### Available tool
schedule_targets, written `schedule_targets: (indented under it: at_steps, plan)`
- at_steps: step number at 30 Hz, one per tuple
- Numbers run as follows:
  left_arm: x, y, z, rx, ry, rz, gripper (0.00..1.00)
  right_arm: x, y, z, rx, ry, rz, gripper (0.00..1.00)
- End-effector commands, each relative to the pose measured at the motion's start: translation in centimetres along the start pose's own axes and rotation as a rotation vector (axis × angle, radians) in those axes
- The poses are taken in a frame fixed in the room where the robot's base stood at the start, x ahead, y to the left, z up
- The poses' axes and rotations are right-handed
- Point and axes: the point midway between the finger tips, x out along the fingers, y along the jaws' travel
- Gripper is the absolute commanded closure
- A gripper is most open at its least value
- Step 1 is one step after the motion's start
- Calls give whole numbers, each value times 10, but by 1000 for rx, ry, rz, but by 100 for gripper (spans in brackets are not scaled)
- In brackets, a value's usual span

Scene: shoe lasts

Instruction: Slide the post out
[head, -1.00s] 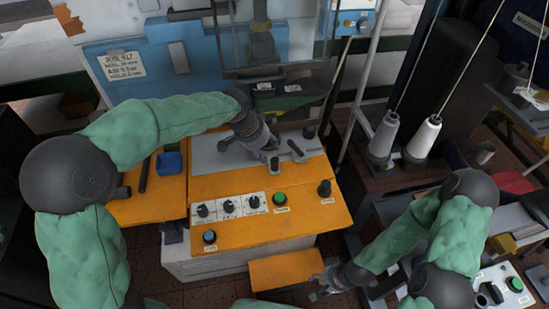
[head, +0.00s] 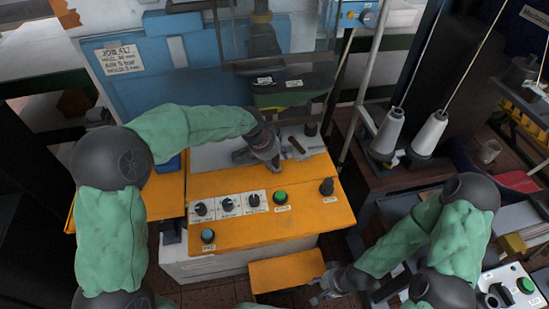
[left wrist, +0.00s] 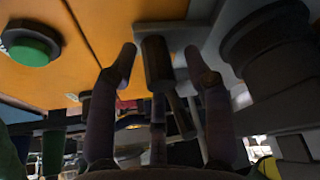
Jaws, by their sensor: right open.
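A dark post with a thicker end (head: 296,145) lies over the pale plate of the orange machine, just right of my left gripper. In the left wrist view the post (left wrist: 157,64) shows between the two fingers, with a visible gap on each side. My left gripper (head: 262,158) is open low over the plate; its fingers (left wrist: 160,62) stand apart in the left wrist view. Contact with the post cannot be told. My right gripper (head: 320,292) is open and empty, beside the low orange step.
The orange panel (head: 235,238) carries several knobs and a green button (head: 280,196), also in the left wrist view (left wrist: 30,48). A dark upright knob (head: 311,129) stands behind the post. A dark green machine head (head: 280,92) overhangs the plate. Thread cones (head: 428,134) stand right.

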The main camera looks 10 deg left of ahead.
Motion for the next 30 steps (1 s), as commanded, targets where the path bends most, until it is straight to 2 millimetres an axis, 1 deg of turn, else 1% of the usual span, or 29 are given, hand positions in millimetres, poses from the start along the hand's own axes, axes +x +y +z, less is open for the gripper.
schedule_targets:
  at_steps: [1,2,3,5,13,17,20,23,30]
  plan:
    - [0,0,0,0,0,0,64,0,0,0,0,0,0,52]
    - [0,0,0,0,0,0,73,0,0,0,0,0,0,52]
    - [0,0,0,0,-1,0,84,0,0,0,0,0,0,52]
    - [0,0,0,0,0,0,100,0,0,0,0,0,0,52]
    - [-2,-2,0,-1,4,-3,100,0,0,0,0,0,0,52]
    - [-5,-8,7,-3,5,-5,100,-2,0,0,0,0,0,52]
    - [-11,-16,19,-4,5,-8,100,-3,-1,0,0,0,0,52]
    - [-18,-26,34,-6,5,-9,100,-6,-2,0,0,0,0,52]
    - [-37,-56,80,-8,7,-13,100,-9,-3,0,0,0,0,52]
